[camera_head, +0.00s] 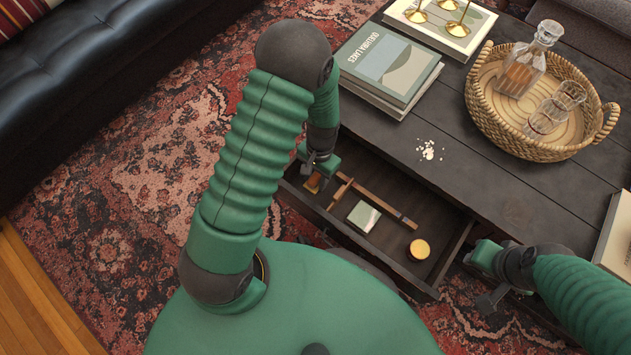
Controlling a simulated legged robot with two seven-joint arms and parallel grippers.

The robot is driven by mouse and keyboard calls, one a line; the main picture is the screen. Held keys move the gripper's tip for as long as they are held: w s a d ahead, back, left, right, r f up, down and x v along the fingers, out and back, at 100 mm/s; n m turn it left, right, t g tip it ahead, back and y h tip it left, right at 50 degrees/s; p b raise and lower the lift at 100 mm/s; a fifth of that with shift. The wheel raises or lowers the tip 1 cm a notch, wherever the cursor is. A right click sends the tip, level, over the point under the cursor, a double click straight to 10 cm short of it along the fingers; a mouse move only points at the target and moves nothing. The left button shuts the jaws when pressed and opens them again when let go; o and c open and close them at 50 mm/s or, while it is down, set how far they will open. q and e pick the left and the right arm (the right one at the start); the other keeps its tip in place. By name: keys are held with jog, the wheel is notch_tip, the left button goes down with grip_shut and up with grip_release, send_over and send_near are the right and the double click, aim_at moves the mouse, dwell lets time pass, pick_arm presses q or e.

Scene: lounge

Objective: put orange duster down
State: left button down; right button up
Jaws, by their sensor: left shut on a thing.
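My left gripper (314,172) reaches down into the far left end of the open drawer (437,200). It is shut on a small orange thing (313,183), which seems to be the orange duster. Only a little of this shows under the fingers, and I cannot tell whether it touches the drawer floor. My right gripper (490,298) is low beside the right end of the drawer front. Its fingers are small and dark against the rug, so their opening is unclear.
The drawer also holds a wooden stick (385,207), a pale green box (363,217) and a round yellow-topped jar (419,249). On the dark table (400,135) are white crumbs (429,150), stacked books (385,65) and a wicker tray (482,100) with a decanter and glasses.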

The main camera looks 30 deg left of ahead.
pick_arm(q)
jog(key=shift+f, duration=0.15)
jog(key=c, duration=0.8)
grip_release()
jog(key=shift+f, duration=0.1)
notch_tip(320, 180, up, 13)
jog(key=w+p, duration=0.2)
jog(key=p, duration=0.6)
jog(key=s+d+r+t, duration=0.1)
jog(key=s+r, duration=0.1)
jog(key=r, duration=0.2)
jog(key=s+d+r+t, duration=0.1)
jog(key=s+d+r, duration=0.1)
jog(key=r, duration=0.2)
jog(key=s+d+r+t, duration=0.1)
jog(key=s+r+t, duration=0.1)
jog(key=r, duration=0.2)
jog(key=shift+s+d+r+n, duration=0.15)
jog(key=shift+s+d+n, duration=0.1)
jog(key=shift+n, duration=0.15)
jog(key=shift+r, duration=0.1)
